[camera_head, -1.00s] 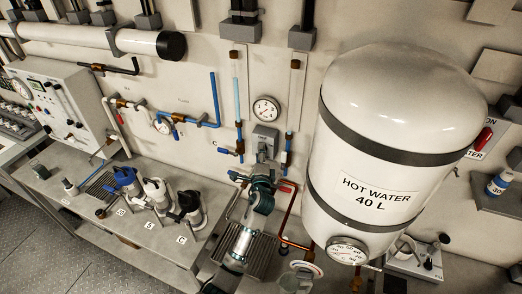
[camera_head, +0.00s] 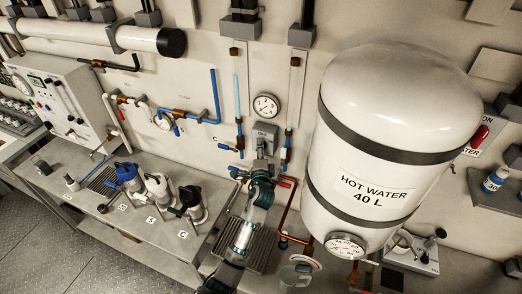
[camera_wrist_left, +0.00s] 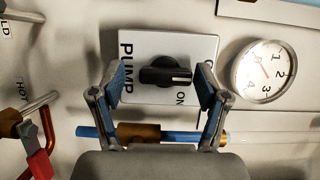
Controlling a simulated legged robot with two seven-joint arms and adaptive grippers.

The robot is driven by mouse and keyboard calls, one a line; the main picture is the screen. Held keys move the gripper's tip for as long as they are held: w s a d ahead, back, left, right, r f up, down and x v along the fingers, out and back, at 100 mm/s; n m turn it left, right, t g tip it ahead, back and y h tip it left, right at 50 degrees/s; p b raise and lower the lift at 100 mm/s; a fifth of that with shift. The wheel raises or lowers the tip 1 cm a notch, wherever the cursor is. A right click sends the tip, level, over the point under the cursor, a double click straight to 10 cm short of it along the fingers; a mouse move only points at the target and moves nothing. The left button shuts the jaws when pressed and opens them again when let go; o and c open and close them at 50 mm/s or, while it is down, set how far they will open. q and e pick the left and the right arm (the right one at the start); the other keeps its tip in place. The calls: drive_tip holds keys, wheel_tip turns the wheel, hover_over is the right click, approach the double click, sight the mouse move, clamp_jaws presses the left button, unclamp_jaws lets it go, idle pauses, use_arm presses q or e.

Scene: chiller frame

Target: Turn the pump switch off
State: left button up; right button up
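The pump switch is a black knob (camera_wrist_left: 165,75) on a pale plate (camera_wrist_left: 140,45) marked PUMP and ON, seen in the left wrist view. Its white mark points right, with ON just below that end. My left gripper (camera_wrist_left: 161,88) is open, one blue-padded finger on each side of the knob, with visible gaps to it. In the head view the switch's grey box (camera_head: 266,132) is on the wall under a round gauge. My left gripper (camera_head: 262,166) is just below and in front of it, partly hiding it. My right gripper is not in view.
The hot water tank (camera_head: 400,120) bulges out close on the right. The gauge (camera_wrist_left: 263,70) is right of the switch in the wrist view. A blue pipe (camera_wrist_left: 90,132) with a brass fitting runs below the fingers. A red-handled valve (camera_wrist_left: 40,164) is at lower left.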

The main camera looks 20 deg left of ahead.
use_arm(q)
drive_tip(key=shift+r, duration=0.1)
drive_tip(key=v, duration=1.1)
drive_tip(key=shift+s+d, duration=0.2)
drive_tip(key=shift+s, duration=0.15)
